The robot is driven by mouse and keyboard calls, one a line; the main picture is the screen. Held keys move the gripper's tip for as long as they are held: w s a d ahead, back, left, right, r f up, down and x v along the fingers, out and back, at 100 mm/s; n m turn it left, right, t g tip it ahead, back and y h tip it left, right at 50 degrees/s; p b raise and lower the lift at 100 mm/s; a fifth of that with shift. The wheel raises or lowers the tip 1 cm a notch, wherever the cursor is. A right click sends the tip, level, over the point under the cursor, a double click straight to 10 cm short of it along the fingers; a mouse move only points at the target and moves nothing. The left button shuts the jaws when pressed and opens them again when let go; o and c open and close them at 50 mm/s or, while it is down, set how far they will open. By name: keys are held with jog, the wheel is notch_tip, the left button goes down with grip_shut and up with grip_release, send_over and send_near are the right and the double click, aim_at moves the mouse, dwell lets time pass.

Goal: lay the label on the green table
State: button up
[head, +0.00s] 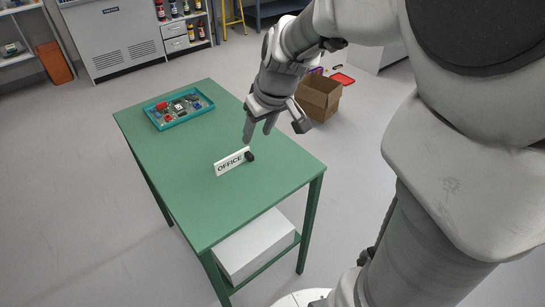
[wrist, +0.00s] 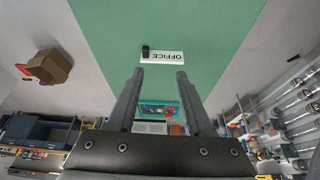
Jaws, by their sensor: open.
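The label (head: 232,162), a white strip reading OFFICE, is on the green table (head: 190,216), near the middle of its top. The green table (wrist: 205,25) fills the middle of the wrist view.
A teal tray (head: 153,114) of small parts stands at the table's far left corner. A white box (head: 255,245) rests on the shelf under the table. A cardboard box (head: 318,98) is on the floor behind the table. The tabletop around the label is clear.

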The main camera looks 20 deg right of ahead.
jog(key=s+a+r+m+t+h, duration=0.1)
jog(key=s+r, duration=0.2)
jog(key=s, duration=0.6)
jog(key=s+a+r+m, duration=0.1)
jog(key=s+r+m, duration=0.15)
jog(key=s, duration=0.65)
notch_tip(320, 180, up, 10)
jog(key=p, duration=0.9)
jog(key=shift+a+f+n, duration=0.15)
jog(key=shift+f+n, duration=0.05)
jog(key=shift+n, duration=0.15)
